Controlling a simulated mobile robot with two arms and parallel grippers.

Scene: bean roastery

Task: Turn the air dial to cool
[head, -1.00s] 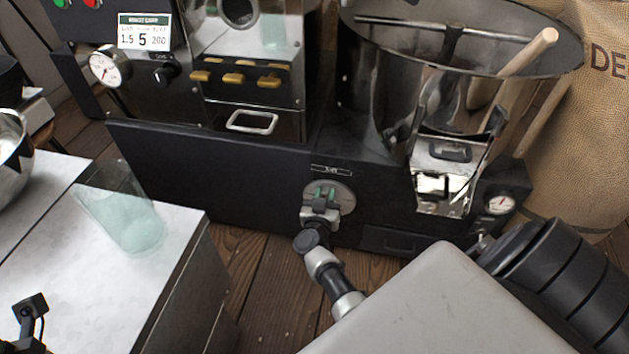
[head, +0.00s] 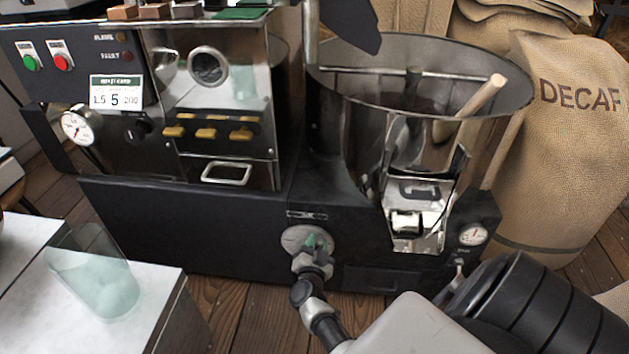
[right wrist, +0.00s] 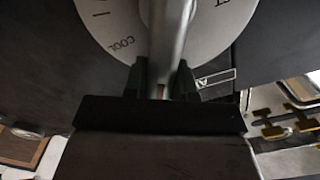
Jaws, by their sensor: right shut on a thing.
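The air dial (head: 294,238) is a round grey plate on the black lower front of the roaster, under a small label. My right gripper (head: 318,243) is at the dial, its green-tipped fingers closed on the knob. In the right wrist view the dial plate (right wrist: 207,40) shows the word COOL at lower left and part of another word at upper right. The grey bar of the knob (right wrist: 168,45) runs between the fingers of my right gripper (right wrist: 163,80). The fingers hide part of the knob, and I cannot tell where it points. My left gripper is not in view.
The steel cooling bin (head: 365,135) with a wooden-handled tool stands right of the dial. A steel-topped table (head: 150,315) with a clear container (head: 95,275) is at lower left. A DECAF sack (head: 560,150) stands at right. Wooden floor shows below.

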